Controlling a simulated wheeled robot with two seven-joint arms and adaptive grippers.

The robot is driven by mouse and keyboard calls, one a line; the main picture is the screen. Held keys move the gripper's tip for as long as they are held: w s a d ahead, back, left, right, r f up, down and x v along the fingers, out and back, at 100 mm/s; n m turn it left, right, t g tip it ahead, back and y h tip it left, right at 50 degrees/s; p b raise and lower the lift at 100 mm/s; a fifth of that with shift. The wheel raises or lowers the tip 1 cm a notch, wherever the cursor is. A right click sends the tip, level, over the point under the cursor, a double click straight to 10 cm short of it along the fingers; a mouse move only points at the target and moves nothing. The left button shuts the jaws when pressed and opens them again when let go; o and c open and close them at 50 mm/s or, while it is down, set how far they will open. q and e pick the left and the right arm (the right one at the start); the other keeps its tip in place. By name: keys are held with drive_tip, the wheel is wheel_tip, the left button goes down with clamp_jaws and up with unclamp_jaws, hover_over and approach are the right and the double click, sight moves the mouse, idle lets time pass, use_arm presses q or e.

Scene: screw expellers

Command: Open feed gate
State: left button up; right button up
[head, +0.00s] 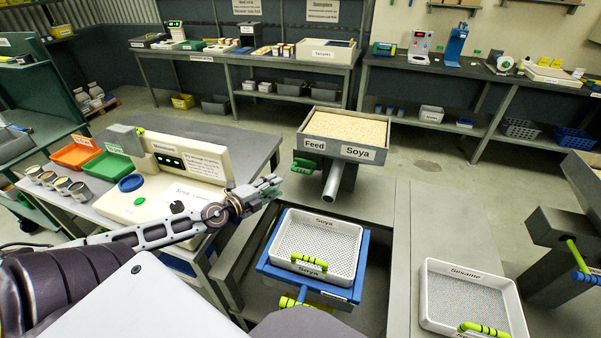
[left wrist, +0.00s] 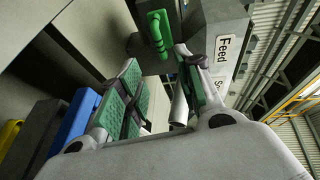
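The feed hopper (head: 343,138) is a grey box full of pale grain, labelled Feed and Soya. A green gate handle (head: 303,165) sticks out at its lower left, above the grey spout (head: 334,184). My left gripper (head: 272,187) is left of and a little below the handle, apart from it in the head view. In the left wrist view, my left gripper (left wrist: 158,85) is open, its green-padded fingers spread with nothing between them. The green handle (left wrist: 160,36) stands beyond the fingertips, beside the hopper (left wrist: 222,28). My right gripper is not in view.
A white perforated Soya tray (head: 316,246) sits on a blue frame below the spout. A Sesame tray (head: 466,300) stands at the lower right.

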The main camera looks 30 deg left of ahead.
use_arm(q)
drive_tip(key=shift+w, duration=0.2)
approach(300, 172)
drive_tip(key=shift+x, duration=2)
drive_tip(key=shift+p+x, duration=0.3)
drive_tip(key=shift+x, duration=2.4)
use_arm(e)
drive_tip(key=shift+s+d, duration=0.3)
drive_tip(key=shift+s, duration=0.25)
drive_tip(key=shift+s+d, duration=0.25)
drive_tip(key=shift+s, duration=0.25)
use_arm(q)
drive_tip(key=shift+w, duration=0.1)
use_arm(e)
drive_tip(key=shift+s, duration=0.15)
